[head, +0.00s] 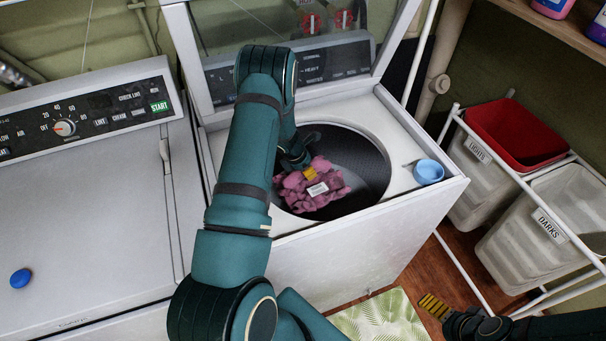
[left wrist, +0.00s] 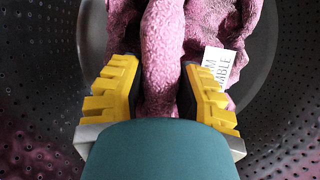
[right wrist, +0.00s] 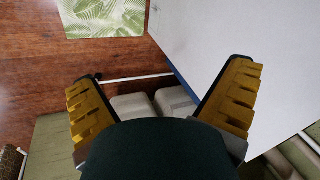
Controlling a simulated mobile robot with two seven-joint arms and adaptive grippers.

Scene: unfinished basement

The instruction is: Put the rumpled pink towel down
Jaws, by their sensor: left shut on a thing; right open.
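The rumpled pink towel (head: 296,192) is inside the drum (head: 368,160) of the open top-loading washer. It carries a white label, partly readable in the left wrist view (left wrist: 218,66). My left gripper (head: 311,172) reaches down into the drum. In the left wrist view its yellow fingers (left wrist: 160,88) are shut on a fold of the towel (left wrist: 162,45), with perforated drum wall on both sides. Whether the towel touches the drum floor is unclear. My right gripper (head: 434,308) is open and empty at the lower right, above the floor; the right wrist view shows its fingers apart (right wrist: 165,100).
A blue cup (head: 428,172) stands on the washer's right top edge. A dryer (head: 95,220) with a blue round item (head: 20,278) is at left. A leaf-patterned mat (head: 385,318) lies on the floor.

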